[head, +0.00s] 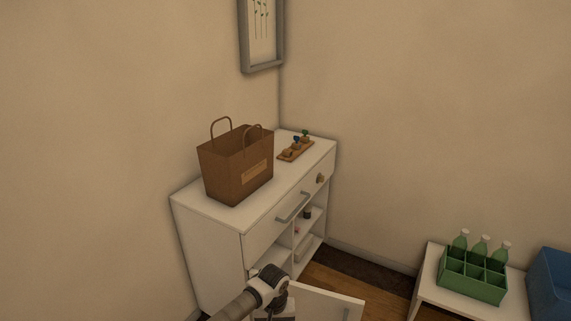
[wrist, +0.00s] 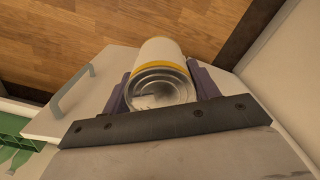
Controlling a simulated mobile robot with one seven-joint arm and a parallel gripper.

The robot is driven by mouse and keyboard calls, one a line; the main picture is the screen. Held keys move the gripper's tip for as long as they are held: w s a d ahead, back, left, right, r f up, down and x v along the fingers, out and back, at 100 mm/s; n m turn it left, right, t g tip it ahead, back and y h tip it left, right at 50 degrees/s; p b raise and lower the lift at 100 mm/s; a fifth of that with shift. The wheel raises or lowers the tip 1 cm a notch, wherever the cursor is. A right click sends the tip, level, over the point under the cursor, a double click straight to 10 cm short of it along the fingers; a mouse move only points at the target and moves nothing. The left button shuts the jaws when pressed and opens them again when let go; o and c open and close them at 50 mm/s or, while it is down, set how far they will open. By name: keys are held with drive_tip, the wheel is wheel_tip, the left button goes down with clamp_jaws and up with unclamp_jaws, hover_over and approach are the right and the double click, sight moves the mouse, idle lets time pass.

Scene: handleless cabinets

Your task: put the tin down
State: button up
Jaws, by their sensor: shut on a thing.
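The tin (wrist: 160,70) is in the wrist view. It has a pale body, a yellow band and a bare metal end that faces the camera. My gripper (wrist: 158,88) is shut on it, with one dark finger at each side. In the head view my arm reaches to the lower middle, in front of the white cabinet (head: 216,223). The tin cannot be made out in the head view, and what lies right under it is unclear.
An open white door (head: 325,303) with a handle stands beside my arm. A brown bag (head: 222,172) and a wooden tray with small pots (head: 283,158) stand on the cabinet top. Open shelves (head: 309,232) hold small items. A green bottle crate (head: 471,285) sits on a low white table at right.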

drive_tip(key=d, duration=0.1)
drive_tip(key=s+d+f, duration=0.1)
drive_tip(key=shift+d+f+m, duration=0.2)
drive_tip(key=shift+d+m, duration=0.1)
drive_tip(key=shift+d, duration=0.05)
drive_tip(key=shift+d+f, duration=0.1)
drive_tip(key=shift+d, duration=0.3)
drive_tip(key=shift+a, duration=0.25)
drive_tip(key=s+f, duration=0.4)
drive_tip(key=f, duration=0.1)
drive_tip(key=w+r, duration=0.4)
drive_tip(key=r, duration=0.1)
drive_tip(key=shift+s, duration=0.1)
